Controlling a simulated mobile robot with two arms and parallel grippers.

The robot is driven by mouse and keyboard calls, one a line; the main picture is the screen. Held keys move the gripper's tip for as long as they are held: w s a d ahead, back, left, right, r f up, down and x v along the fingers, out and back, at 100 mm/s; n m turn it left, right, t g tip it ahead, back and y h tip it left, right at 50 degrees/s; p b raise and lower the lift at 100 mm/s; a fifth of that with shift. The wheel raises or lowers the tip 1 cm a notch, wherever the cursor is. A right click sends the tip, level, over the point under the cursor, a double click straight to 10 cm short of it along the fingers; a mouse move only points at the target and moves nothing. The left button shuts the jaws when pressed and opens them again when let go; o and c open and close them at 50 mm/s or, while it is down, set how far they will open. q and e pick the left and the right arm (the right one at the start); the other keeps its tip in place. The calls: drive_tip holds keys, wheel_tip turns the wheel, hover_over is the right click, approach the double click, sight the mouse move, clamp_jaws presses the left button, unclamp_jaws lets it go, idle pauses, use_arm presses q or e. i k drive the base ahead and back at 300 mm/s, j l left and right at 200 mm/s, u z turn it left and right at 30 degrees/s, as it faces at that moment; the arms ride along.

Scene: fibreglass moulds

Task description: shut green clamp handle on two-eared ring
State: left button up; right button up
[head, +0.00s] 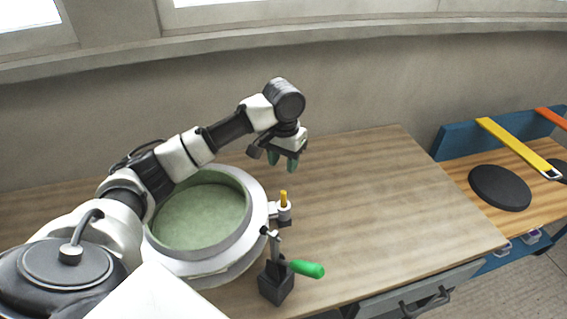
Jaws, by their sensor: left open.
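The ring mould (254,237) is a white round ring with a pale green inside, on the wooden table. One ear with a yellow-topped pin (284,200) shows on its right side; any second ear is hidden, perhaps behind my left arm. The green clamp handle (305,268) sticks out to the right, roughly level, from a clamp on a dark block (276,284) at the ring's front right. My left gripper (282,162) is open and empty, with green fingertips pointing down, above and behind the pin, apart from the handle. My right gripper is not in view.
The table (370,205) is clear to the right of the ring. A drawer with a dark handle (428,301) is at its front edge. A blue-framed bench (457,141) at the right holds a black disc (500,187) and a yellow strap (515,145). A wall stands behind.

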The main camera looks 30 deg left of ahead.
sight(314, 271)
drive_tip(key=k+l, duration=0.1)
drive_tip(key=k, duration=0.65)
drive_tip(key=k+l, duration=0.1)
drive_tip(key=k, duration=0.65)
